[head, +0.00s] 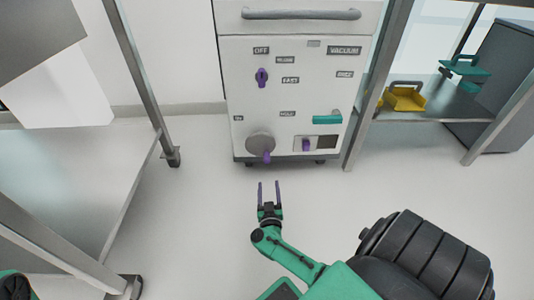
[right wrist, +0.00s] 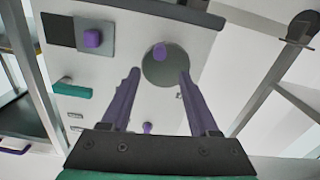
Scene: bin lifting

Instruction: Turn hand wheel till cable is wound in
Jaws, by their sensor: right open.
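The hand wheel (head: 260,143) is a grey disc low on the front of a white machine (head: 290,90). Its purple handle (head: 267,157) sticks out at the disc's lower edge. My right gripper (head: 269,192) is open and empty, in front of the wheel and apart from it. In the right wrist view, which looks upside down, the wheel (right wrist: 168,70) and its handle (right wrist: 159,51) appear beyond and between the purple fingers of my right gripper (right wrist: 157,78). I cannot make out a cable. My left gripper is not in view.
The machine also carries a purple knob (head: 262,77), a teal handle (head: 327,119) and a purple button (head: 306,145). A metal table (head: 75,190) stands left; a shelf (head: 430,108) with yellow and teal items stands right. Floor before the machine is clear.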

